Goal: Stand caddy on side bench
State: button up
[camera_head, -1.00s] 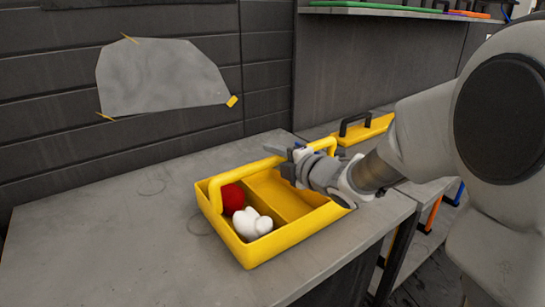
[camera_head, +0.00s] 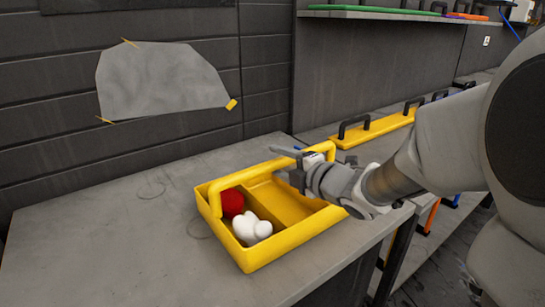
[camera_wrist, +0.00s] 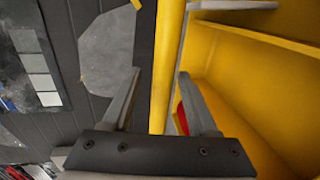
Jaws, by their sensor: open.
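The yellow caddy (camera_head: 248,262) stands upright on the grey bench top (camera_head: 110,235), near its right end. It holds a red ball-like item (camera_head: 232,202) and a white lumpy item (camera_head: 250,228) in its left compartment; the visible part of the other compartment looks empty. Its yellow handle (camera_head: 240,171) arches along the top. My gripper (camera_head: 288,160) is at the handle, above the caddy. In the wrist view the handle bar (camera_wrist: 168,50) runs between the two open fingers of my gripper (camera_wrist: 160,75), with gaps on both sides. The right end of the caddy is partly hidden by my wrist.
A second surface to the right holds a yellow strip with black handles (camera_head: 375,128). A shelf (camera_head: 400,14) with coloured tools hangs above. A grey film sheet (camera_head: 160,82) is taped to the dark wall. The bench's left half is clear.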

jog(key=s+d+r+m+g+h+p, duration=0.1)
jog(key=s+d+r+m+h+p, duration=0.15)
jog(key=s+d+m+h, duration=1)
jog(key=s+a+f+m+g+y, duration=0.1)
jog(key=s+m+g+y, duration=0.1)
jog(key=s+m, duration=0.4)
jog(key=s+a+f+m+g+y+b, duration=0.1)
jog(key=s+m+g, duration=0.3)
jog(key=s, duration=0.5)
jog(key=shift+s+f+m+y, duration=0.35)
jog(key=shift+f+m, duration=0.25)
jog(key=shift+m, duration=0.55)
notch_tip(320, 180, up, 19)
jog(key=p, duration=1.8)
jog(key=shift+f+p, duration=0.15)
jog(key=shift+p, duration=0.25)
